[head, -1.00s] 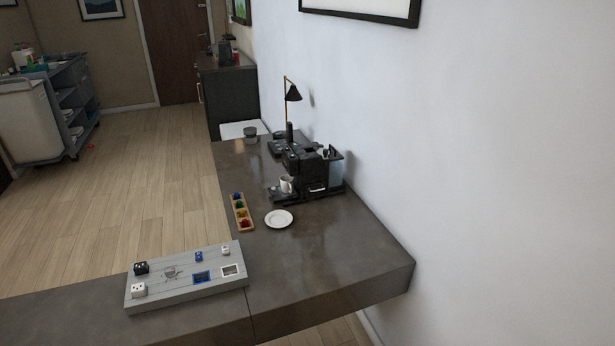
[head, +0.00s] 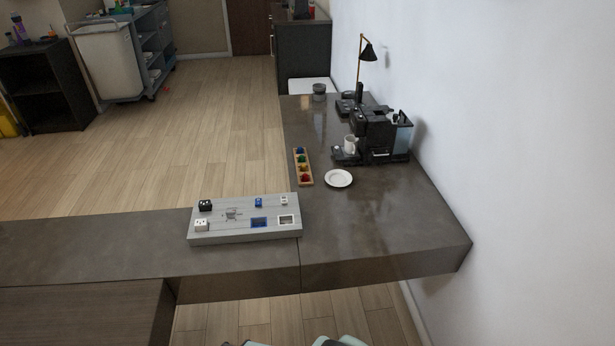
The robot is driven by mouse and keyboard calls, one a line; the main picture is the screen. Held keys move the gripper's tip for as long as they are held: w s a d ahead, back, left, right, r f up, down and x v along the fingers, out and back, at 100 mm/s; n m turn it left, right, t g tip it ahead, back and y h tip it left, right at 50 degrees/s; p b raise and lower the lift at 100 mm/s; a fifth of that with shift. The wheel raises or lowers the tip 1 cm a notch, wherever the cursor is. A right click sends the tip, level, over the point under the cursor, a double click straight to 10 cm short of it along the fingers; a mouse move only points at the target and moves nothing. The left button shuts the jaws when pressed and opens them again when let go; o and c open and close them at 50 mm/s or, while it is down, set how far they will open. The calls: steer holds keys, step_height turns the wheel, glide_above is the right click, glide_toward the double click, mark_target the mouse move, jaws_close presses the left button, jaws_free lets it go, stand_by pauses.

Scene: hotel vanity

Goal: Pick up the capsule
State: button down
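Several small coloured capsules sit in a row in a narrow wooden tray (head: 310,184) on the grey counter. From far to near they look like a blue capsule (head: 300,151), a green capsule (head: 301,159), a yellow-orange capsule (head: 303,168) and a red capsule (head: 304,177). They are too small for finer detail. My gripper does not show; only pale rounded parts, probably of my own arm, peek in at the bottom edge.
A black coffee machine (head: 382,137) with a white cup (head: 350,144) stands behind the tray at right. A white saucer (head: 338,178) lies beside the tray. A grey board (head: 245,236) with blocks is at front left. The counter (head: 395,225) is clear at front right.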

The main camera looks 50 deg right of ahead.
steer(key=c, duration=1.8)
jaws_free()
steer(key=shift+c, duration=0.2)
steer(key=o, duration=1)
